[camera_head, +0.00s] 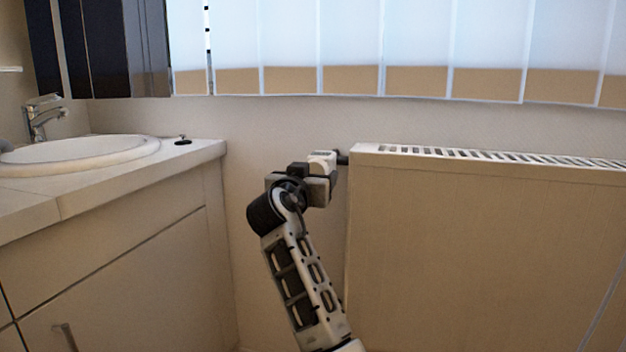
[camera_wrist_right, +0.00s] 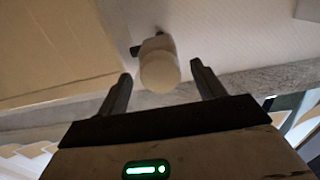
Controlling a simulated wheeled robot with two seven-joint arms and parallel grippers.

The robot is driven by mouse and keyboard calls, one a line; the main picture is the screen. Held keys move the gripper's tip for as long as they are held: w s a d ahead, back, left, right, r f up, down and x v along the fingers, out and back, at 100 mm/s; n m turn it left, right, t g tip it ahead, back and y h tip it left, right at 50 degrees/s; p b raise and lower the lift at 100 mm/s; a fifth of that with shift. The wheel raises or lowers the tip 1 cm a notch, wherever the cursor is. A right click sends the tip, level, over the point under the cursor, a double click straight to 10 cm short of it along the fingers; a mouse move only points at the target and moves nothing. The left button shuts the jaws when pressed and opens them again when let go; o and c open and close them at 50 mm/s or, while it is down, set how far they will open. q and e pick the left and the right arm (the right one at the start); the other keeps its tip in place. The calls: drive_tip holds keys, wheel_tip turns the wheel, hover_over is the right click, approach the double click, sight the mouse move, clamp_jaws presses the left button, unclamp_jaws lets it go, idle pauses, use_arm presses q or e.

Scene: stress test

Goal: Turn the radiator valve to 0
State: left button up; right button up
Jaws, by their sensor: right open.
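The radiator valve is a round white knob (camera_head: 322,158) on a dark fitting at the upper left corner of the radiator (camera_head: 480,240). Its rounded end shows in the right wrist view (camera_wrist_right: 158,72), between and slightly beyond the two fingers. My right gripper (camera_head: 320,178) is at the valve, and it also shows in the right wrist view (camera_wrist_right: 161,84). It is open, with a visible gap on each side of the knob. The knob's markings cannot be read. My left gripper is not in view.
A vanity counter (camera_head: 100,182) with a white sink (camera_head: 80,150) and a tap (camera_head: 42,118) stands at the left. Window blinds (camera_head: 400,50) hang above the radiator. Bare wall lies between the vanity and the radiator.

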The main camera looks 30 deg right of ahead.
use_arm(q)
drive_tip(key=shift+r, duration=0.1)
use_arm(e)
drive_tip(key=shift+w+d, duration=0.35)
drive_tip(key=shift+d, duration=0.1)
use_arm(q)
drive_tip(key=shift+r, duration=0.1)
use_arm(e)
drive_tip(key=c, duration=1)
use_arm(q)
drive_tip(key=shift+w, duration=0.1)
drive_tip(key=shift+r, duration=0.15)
